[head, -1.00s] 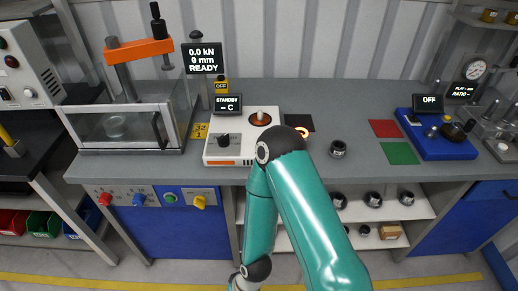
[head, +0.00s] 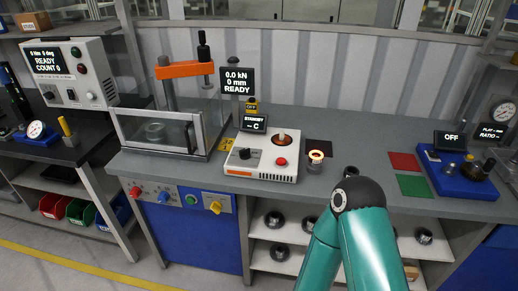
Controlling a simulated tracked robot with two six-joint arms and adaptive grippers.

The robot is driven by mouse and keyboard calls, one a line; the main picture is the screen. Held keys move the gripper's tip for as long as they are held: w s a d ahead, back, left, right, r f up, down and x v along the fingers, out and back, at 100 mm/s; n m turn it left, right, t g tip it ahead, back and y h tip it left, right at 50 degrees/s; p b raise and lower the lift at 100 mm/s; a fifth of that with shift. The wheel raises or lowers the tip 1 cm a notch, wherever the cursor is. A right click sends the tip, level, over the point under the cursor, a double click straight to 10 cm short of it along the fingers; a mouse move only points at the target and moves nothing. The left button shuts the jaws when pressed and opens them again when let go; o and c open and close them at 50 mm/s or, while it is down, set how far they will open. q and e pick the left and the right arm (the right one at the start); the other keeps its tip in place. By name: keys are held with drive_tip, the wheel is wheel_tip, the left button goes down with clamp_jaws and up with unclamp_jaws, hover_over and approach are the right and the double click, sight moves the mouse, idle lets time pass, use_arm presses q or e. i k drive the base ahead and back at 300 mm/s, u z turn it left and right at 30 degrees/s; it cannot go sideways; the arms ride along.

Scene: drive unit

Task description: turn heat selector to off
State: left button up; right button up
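The white heater unit (head: 262,158) stands on the grey bench, with a black knob (head: 245,154) at its left, likely the heat selector. Its pointer direction is too small to tell. A red button (head: 281,162) and a brown round plate with a small post (head: 282,140) are also on the unit. A teal arm of mine (head: 360,235) rises at the lower right, in front of the bench. Neither gripper is in view.
A dark ring (head: 351,171) lies by my arm's elbow. A press with a clear guard (head: 165,125) stands left. Red (head: 404,162) and green (head: 412,186) mats lie right.

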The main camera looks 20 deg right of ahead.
sight(244, 154)
drive_tip(key=u, duration=0.05)
drive_tip(key=i, duration=1)
drive_tip(key=z, duration=0.1)
